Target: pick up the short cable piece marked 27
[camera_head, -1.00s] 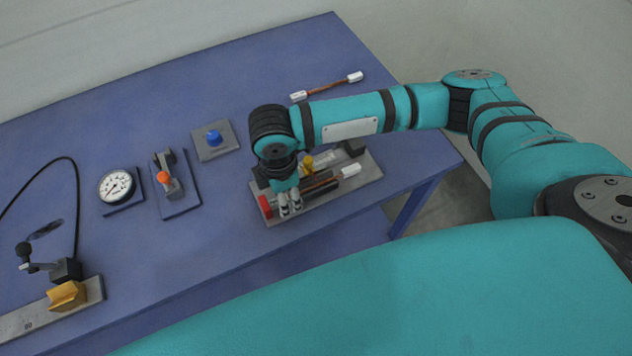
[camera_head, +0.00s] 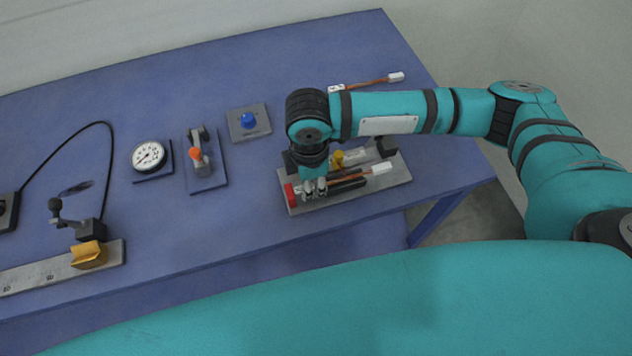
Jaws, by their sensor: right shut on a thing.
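My right gripper (camera_head: 314,187) points down over the front of a grey fixture plate (camera_head: 402,178) at the right of the table. It is shut on a copper-coloured cable piece (camera_head: 350,179) with white ends. The piece's right white end (camera_head: 380,169) shows clear; its left end is partly hidden by the fingers. A second copper-coloured cable piece (camera_head: 368,83) with white ends lies on the table behind my right arm. Marks on either piece are too small to read. My left gripper is out of view.
The fixture carries a red block (camera_head: 290,193), a yellow knob (camera_head: 338,158) and a dark block (camera_head: 386,146). Left stand a blue button (camera_head: 248,120), an orange-tipped lever (camera_head: 196,154), a gauge (camera_head: 149,156) and a ruler rail (camera_head: 40,275) with a yellow block. The blue table's middle back is clear.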

